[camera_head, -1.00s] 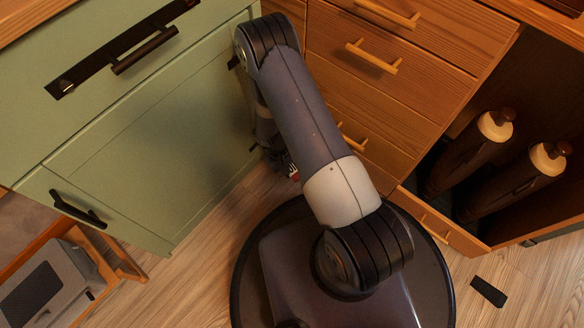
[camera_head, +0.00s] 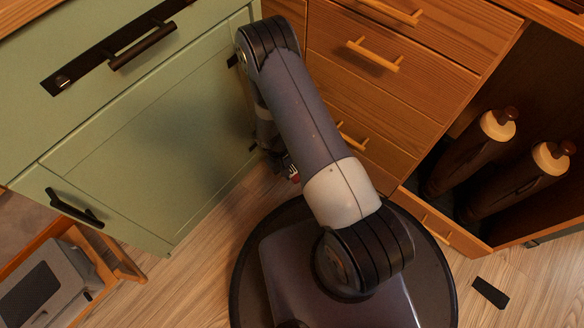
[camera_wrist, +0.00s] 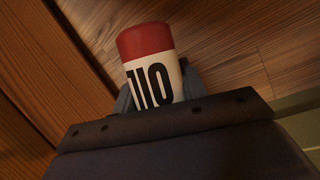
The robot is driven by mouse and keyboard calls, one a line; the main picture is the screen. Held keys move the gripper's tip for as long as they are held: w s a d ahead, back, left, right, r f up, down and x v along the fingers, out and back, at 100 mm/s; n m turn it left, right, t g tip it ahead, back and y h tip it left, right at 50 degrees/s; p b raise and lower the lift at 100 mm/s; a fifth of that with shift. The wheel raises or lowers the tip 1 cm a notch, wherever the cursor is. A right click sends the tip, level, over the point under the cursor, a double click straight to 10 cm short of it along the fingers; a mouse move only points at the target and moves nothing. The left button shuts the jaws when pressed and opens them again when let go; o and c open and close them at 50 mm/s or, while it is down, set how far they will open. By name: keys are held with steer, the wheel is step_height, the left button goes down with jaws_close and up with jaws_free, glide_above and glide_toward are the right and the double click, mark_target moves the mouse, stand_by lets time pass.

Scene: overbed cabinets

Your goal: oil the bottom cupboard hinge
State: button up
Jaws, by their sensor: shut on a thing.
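The oil can (camera_wrist: 152,72) is white with a red top and black "OIL" lettering. It is held in my gripper (camera_wrist: 156,92), which is shut on it. In the head view a small red and white part of the oil can (camera_head: 294,177) shows low beside the cabinet, mostly hidden behind my arm. The green cupboard door (camera_head: 150,150) is shut, with a black handle (camera_head: 75,208) at its left. The small dark bottom hinge (camera_head: 253,147) shows at the door's right edge, left of my gripper and apart from the visible part of the can. The wrist view does not clearly show the hinge.
Wooden drawers (camera_head: 385,95) stand right of the green cupboard, close to my arm. An open compartment at the right holds two dark bottle-like objects (camera_head: 497,125). A black block (camera_head: 489,292) lies on the floor. A grey box (camera_head: 45,285) stands at lower left.

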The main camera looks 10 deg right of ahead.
steer(key=shift+f, duration=0.25)
steer(key=shift+r, duration=1)
steer(key=shift+r, duration=0.1)
steer(key=shift+f, duration=0.9)
steer(key=shift+f, duration=0.2)
steer(key=shift+r, duration=0.1)
steer(key=shift+r, duration=0.3)
steer(key=shift+r, duration=0.1)
